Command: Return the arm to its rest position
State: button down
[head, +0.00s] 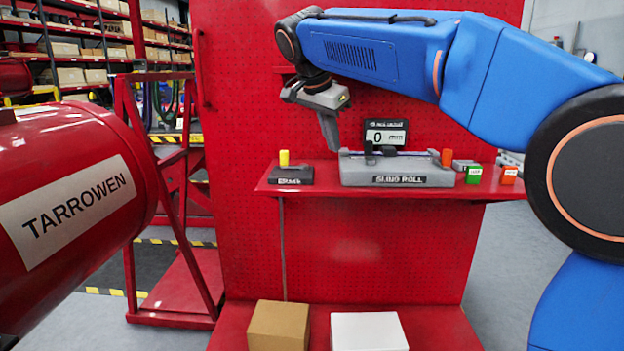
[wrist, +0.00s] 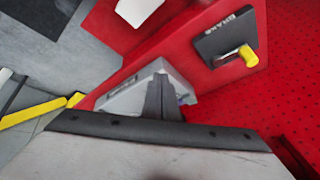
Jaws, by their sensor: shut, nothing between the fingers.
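My blue arm reaches in from the right in the head view, bent down over the red shelf. My gripper (head: 331,143) points down above the shelf, just left of the grey sling roll unit (head: 398,176), with its fingers together and nothing between them. The gripper (wrist: 160,98) also shows in the wrist view, with part of the grey unit behind it. The brake box (head: 291,176), dark with a yellow knob, sits on the shelf to the left of the gripper. It also shows at the upper right of the wrist view (wrist: 225,38).
The red shelf (head: 267,188) projects from a red pegboard panel (head: 240,110). A display reading 0 (head: 385,135) stands behind the unit. Green (head: 473,174) and orange (head: 509,175) blocks sit at right. Brown (head: 279,325) and white (head: 368,331) boxes lie below. A red TARROWEN cylinder (head: 75,200) fills the left.

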jog(key=s+d+f+n+y, duration=0.1)
jog(key=s+d+f+n, duration=0.3)
jog(key=s+d, duration=0.45)
jog(key=s+d+f+n+y, duration=0.1)
jog(key=s+d+f, duration=0.6)
jog(key=s+d, duration=0.15)
jog(key=s+d+f+n, duration=0.2)
jog(key=s+d+f, duration=0.1)
jog(key=s+f, duration=0.6)
jog(key=s+d+f+n+y, duration=0.1)
jog(key=s+d+f+n, duration=0.2)
jog(key=s+f, duration=0.7)
jog(key=shift+d+f, duration=0.45)
jog(key=shift+d, duration=0.15)
jog(key=shift+r, duration=0.1)
